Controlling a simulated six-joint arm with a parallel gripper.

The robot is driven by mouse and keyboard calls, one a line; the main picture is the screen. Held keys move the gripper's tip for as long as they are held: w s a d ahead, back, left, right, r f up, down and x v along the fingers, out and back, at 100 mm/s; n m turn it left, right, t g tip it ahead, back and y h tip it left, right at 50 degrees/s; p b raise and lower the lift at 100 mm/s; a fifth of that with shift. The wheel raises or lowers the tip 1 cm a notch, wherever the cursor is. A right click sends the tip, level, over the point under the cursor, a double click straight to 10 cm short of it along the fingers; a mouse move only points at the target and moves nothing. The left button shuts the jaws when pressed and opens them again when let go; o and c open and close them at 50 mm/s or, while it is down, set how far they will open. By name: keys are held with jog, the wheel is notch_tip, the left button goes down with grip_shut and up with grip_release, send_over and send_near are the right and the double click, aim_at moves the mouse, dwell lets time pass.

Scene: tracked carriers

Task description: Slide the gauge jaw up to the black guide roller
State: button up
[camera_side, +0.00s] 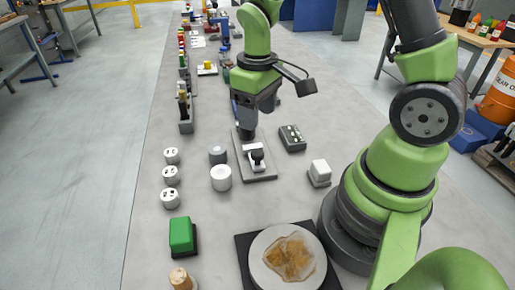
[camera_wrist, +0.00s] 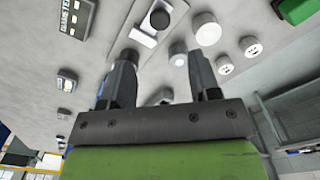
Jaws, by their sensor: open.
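A grey base plate (camera_side: 263,175) lies on the bench below my gripper. A white block (camera_side: 251,148), which looks like the gauge jaw, sits on it, and a black round piece (camera_side: 257,156), which looks like the guide roller, is close by. In the wrist view the black roller (camera_wrist: 160,18) is at the top, with a white jaw piece (camera_wrist: 143,38) just below it. I cannot tell whether they touch. My gripper (camera_side: 248,133) is over the far end of the plate. In the wrist view its two fingers (camera_wrist: 162,65) are wide apart, with nothing clearly held between them.
A dark box with buttons (camera_side: 292,138) stands right of the plate. Grey and white cylinders (camera_side: 220,178) stand close on its left. A white block (camera_side: 320,172) is at the right. A round turntable (camera_side: 262,270) is at the front. Several white sockets line the left.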

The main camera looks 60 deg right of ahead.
aim_at(257, 152)
notch_tip(257, 152, down, 10)
jog(key=shift+f, duration=0.1)
dwell(0.4)
jog(key=shift+c, duration=0.5)
